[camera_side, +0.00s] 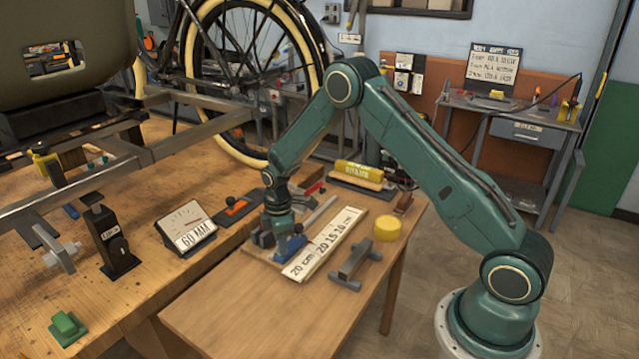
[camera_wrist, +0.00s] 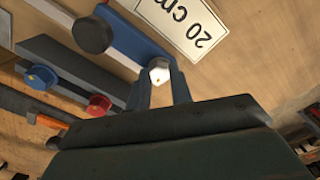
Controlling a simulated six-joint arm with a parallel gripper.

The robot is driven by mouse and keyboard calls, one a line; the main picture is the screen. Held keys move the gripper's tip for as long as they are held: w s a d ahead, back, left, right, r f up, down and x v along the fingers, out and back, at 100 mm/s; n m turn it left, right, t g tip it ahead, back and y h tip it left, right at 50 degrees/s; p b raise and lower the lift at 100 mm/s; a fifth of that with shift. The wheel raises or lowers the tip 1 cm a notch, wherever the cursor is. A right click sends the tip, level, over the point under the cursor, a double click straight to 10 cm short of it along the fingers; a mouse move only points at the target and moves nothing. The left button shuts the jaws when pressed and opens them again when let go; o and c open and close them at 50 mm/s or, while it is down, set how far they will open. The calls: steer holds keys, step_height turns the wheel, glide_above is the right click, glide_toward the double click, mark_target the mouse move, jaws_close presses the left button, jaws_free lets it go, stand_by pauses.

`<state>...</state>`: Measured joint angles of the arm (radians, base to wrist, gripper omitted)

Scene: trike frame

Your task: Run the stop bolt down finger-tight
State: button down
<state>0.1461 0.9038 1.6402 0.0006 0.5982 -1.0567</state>
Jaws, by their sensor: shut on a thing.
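In the wrist view a pale hex head, which I take for the stop bolt (camera_wrist: 160,70), sits between the fingertips of my gripper (camera_wrist: 160,82). My gripper is shut on it. It is at the end of a blue block (camera_wrist: 135,38), and the bolt's shank and any gap under the head are hidden. In the side view my gripper (camera_side: 283,236) points down at the blue block (camera_side: 290,247), beside a white scale plate (camera_side: 325,243) marked in cm. The bolt is too small to make out there.
A black round knob (camera_wrist: 92,35) stands near the blue block. A blue knob (camera_wrist: 40,77) and a red knob (camera_wrist: 98,104) lie to the left. A yellow round piece (camera_side: 387,228) and a grey clamp-like part (camera_side: 356,263) are on the small table (camera_side: 230,310), whose front is clear.

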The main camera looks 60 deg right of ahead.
steer(key=m, duration=0.4)
steer(key=shift+m, duration=0.3)
steer(key=m, duration=0.4)
steer(key=shift+w+r+m, duration=0.1)
steer(key=shift+m, duration=0.2)
steer(key=m, duration=0.4)
steer(key=shift+m, duration=0.3)
steer(key=m, duration=0.8)
steer(key=shift+r, duration=0.1)
steer(key=m, duration=0.4)
steer(key=shift+m, duration=0.3)
steer(key=m, duration=0.3)
steer(key=shift+m, duration=2.5)
